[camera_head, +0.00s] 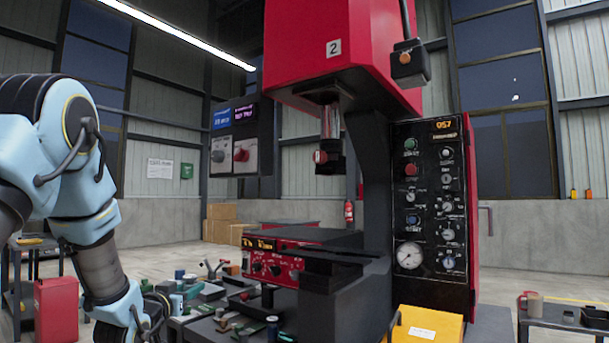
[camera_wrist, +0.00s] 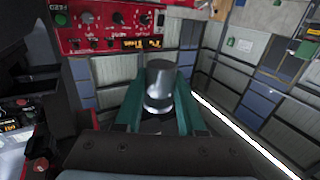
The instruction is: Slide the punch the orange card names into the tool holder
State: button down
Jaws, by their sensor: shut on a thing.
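My gripper (camera_wrist: 158,104) has teal fingers shut on a grey metal punch (camera_wrist: 159,76), a short round cylinder with a shiny side. The punch stands out between the fingertips. In the camera_head view my arm reaches down at the lower left, and I cannot make out the fingers or the punch there. A dark block with a red knob (camera_head: 320,157) hangs below the ram of the red press; it looks like the tool holder. It is well apart from my arm. I cannot pick out or read an orange card.
The red press (camera_head: 325,45) fills the centre, with a black control panel (camera_head: 431,205) on its right. A cluttered bench (camera_head: 205,326) with several small parts lies at the lower middle. A yellow box (camera_head: 425,325) stands at the front right. A red cabinet (camera_head: 57,309) is at left.

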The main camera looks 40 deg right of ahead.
jog(key=s+d+r+m+g+h+p, duration=0.2)
jog(key=s+d+r+g+p, duration=0.1)
jog(key=s+d+r, duration=0.6)
jog(key=s+d+r+m+g+h+p, duration=0.2)
jog(key=s+d+r+m+g+p, duration=0.1)
jog(key=s+d+r, duration=0.6)
jog(key=s+r+g+p, duration=0.1)
jog(key=s+r, duration=0.3)
jog(key=r, duration=0.4)
jog(key=shift+d+r+m+g+p, duration=0.2)
jog(key=shift+d+m+g+p, duration=0.15)
jog(key=shift+p, duration=0.5)
jog(key=shift+r+x, duration=0.15)
jog(key=shift+x, duration=1.3)
jog(key=shift+r+x, duration=0.1)
jog(key=shift+x, duration=1.3)
jog(key=shift+w, duration=0.1)
jog(key=shift+p+x, duration=0.5)
jog(key=shift+x, duration=2.25)
jog(key=shift+c, duration=2.1)
grip_release()
